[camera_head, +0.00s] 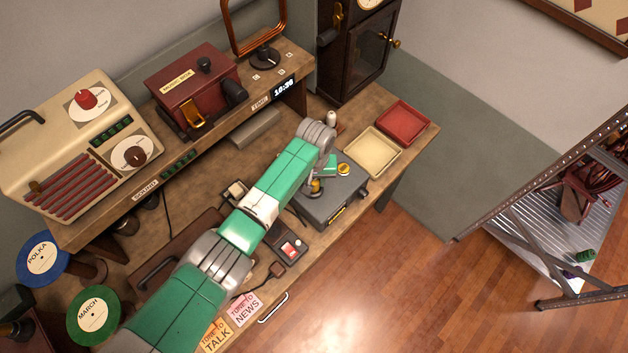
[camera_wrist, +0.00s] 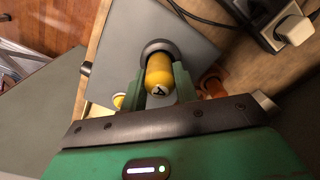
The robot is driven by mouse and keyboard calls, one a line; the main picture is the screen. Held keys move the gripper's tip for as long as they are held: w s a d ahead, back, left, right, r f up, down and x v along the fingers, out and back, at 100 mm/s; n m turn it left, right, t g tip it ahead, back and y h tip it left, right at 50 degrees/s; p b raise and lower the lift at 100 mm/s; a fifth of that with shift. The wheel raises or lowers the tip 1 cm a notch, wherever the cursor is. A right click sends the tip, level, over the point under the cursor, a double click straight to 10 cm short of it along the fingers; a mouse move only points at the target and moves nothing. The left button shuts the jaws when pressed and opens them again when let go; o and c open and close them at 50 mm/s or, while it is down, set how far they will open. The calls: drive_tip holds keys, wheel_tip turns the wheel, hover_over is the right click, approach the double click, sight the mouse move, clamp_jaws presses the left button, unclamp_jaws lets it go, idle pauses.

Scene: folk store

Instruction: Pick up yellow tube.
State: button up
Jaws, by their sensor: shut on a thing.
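The yellow tube (camera_wrist: 159,72) is between the fingers of my gripper (camera_wrist: 162,88) in the wrist view. A small mark shows on its near end. Its far end meets a dark round ring (camera_wrist: 158,48) on the top of a grey box (camera_wrist: 196,50). My gripper is shut on the tube. In the head view the grey box (camera_head: 322,208) sits on the desk, with my gripper (camera_head: 318,183) over its top. I cannot tell whether the tube is still seated in the ring.
A yellow round piece (camera_head: 343,169) sits at the box's back right. A cream tray (camera_head: 372,152) and a red tray (camera_head: 401,124) lie to the right. A small dark device (camera_head: 287,246) stands in front of my arm. A white plug (camera_wrist: 298,31) and cables lie beside the box.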

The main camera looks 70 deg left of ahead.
drive_tip(key=shift+r, duration=0.55)
wheel_tip(320, 180, up, 3)
drive_tip(key=shift+f, duration=0.15)
drive_tip(key=s+d+r, duration=0.1)
drive_tip(key=s+d, duration=1)
drive_tip(key=shift+s, duration=0.25)
drive_tip(key=shift+d+r, duration=0.1)
